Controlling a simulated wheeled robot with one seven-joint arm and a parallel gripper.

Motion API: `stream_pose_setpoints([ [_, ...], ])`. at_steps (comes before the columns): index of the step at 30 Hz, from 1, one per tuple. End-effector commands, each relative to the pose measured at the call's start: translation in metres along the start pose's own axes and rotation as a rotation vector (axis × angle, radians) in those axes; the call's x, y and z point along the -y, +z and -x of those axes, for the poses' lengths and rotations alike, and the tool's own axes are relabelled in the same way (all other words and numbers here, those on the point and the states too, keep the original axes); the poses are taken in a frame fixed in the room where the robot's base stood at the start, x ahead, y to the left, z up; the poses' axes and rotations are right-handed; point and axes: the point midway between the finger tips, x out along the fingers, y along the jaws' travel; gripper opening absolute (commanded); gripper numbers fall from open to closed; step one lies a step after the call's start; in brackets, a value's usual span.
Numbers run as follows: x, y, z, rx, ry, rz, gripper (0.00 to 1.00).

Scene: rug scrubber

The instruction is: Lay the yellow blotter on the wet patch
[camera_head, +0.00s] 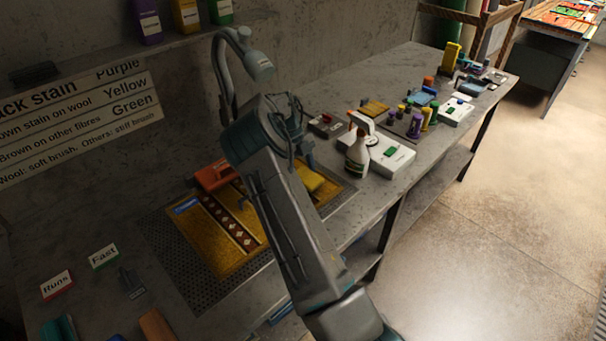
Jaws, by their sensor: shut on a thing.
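The yellow blotter (312,180) shows as a bright yellow slab just right of my arm, over the right part of the rug. My gripper (309,163) points down at it and is shut on it; my wrist and arm hide part of both. I cannot tell whether the blotter touches the rug. The golden rug (199,241), with a dark diamond-patterned band and a blue label, lies on a perforated grey grate (175,262). No wet patch can be clearly made out; my arm covers the rug's middle.
A red-orange block (214,176) sits at the rug's back edge. A white spray bottle (357,153) and a white box with a green mark (391,156) stand to the right. "Runs" (57,284) and "Fast" (104,257) cards lie at the left. A grey lamp-like neck (222,80) rises behind.

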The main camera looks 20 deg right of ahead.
Motion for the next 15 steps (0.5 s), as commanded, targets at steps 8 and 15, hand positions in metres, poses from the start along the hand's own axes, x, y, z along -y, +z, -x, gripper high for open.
stream_pose_setpoints([
  [8,0.0,0.009,-0.024,0.0,0.0,0.0,0.32],
  [15,0.0,0.011,-0.028,-0.001,0.0,0.001,0.32],
])
